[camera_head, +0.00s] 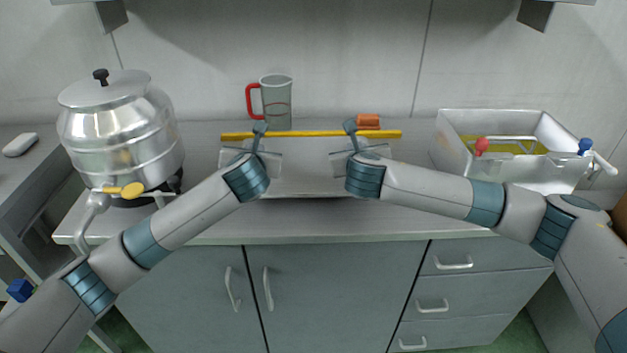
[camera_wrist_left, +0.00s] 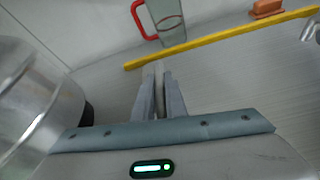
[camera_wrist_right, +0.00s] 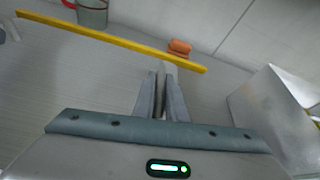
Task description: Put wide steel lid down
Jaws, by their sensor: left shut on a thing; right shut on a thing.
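The wide steel lid (camera_head: 305,182) appears in the head view as a flat grey plate between my two hands, close in tone to the worktop. Its front edge shows as a thin dark line; I cannot tell whether it touches the worktop. My left gripper (camera_head: 259,128) and my right gripper (camera_head: 350,127) are both shut, one towards each side of the lid. The left fingers (camera_wrist_left: 160,75) and right fingers (camera_wrist_right: 162,75) are close together, with a thin piece between them. The exact grip is hard to see.
A yellow bar (camera_head: 310,134) runs just beyond my fingertips. Behind it are a grey jug (camera_head: 277,105) with a red handle and an orange block (camera_head: 368,121). A steel pot (camera_head: 118,130) stands left, an open metal tub (camera_head: 550,172) right. The worktop's front strip (camera_head: 300,222) is clear.

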